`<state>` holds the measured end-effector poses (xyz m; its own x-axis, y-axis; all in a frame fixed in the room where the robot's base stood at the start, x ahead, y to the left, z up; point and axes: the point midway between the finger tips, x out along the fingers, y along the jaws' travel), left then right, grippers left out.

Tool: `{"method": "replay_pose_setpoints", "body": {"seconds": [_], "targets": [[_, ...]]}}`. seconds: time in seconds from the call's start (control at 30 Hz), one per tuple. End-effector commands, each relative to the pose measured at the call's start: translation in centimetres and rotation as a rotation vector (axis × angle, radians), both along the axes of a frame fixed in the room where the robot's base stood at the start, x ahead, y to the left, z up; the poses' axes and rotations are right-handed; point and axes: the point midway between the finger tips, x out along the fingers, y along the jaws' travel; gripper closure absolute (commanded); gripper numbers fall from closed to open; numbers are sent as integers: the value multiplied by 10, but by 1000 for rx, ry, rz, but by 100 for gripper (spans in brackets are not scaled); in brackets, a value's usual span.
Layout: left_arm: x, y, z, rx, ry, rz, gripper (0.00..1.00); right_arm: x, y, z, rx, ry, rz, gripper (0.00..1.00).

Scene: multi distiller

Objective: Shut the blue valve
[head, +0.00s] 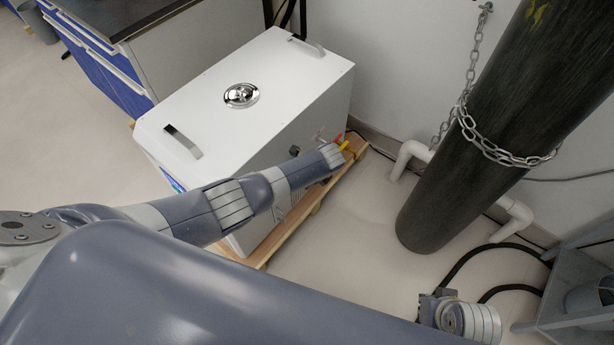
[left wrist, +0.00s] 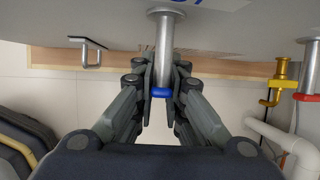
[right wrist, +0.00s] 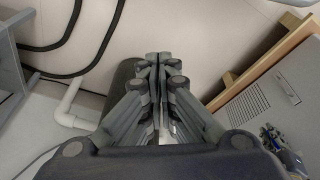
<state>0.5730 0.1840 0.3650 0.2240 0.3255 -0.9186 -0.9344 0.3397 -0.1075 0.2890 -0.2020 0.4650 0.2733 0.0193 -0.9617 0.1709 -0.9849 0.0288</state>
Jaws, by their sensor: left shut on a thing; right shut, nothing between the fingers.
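In the left wrist view a metal pipe (left wrist: 163,45) sticks out of the white distiller. The blue valve (left wrist: 161,92) shows as a blue band at the pipe's end. My left gripper (left wrist: 163,78) is shut around it, with a finger on each side; the valve's handle is mostly hidden. In the head view my left arm reaches along the side of the distiller (head: 250,90), and its wrist hides the blue valve and the fingers. My right gripper (right wrist: 158,62) is shut and empty, away from the valve.
A yellow valve (left wrist: 276,82) and a red-banded pipe (left wrist: 308,85) are to the right of the blue valve. The distiller stands on a wooden board (head: 262,258). A chained dark cylinder (head: 480,130) and white pipes (head: 410,155) stand nearby. Floor between is clear.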

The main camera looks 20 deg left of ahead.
Motion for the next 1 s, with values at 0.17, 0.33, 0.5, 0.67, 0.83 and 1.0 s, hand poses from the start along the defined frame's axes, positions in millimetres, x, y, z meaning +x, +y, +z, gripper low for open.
{"method": "replay_pose_setpoints", "body": {"seconds": [0.17, 0.33, 0.5, 0.67, 0.83, 1.0], "targets": [[-3, 1, -2, 24, 69, 1, 100, -2, -1, 13, 0, -8, -1, 100], [-5, 1, -2, 35, 102, 1, 100, -3, -1, 21, -1, -12, -1, 100], [-6, 2, -2, 40, 113, 2, 100, -4, -1, 24, 0, -11, -2, 100], [-6, 2, -2, 40, 114, 1, 100, -4, -1, 24, 0, -11, -2, 100], [-6, 2, -2, 40, 114, 1, 82, -4, -1, 24, -1, -10, -2, 100], [-6, 2, -1, 40, 111, 1, 68, -4, -1, 24, -1, -10, -2, 100]]}}
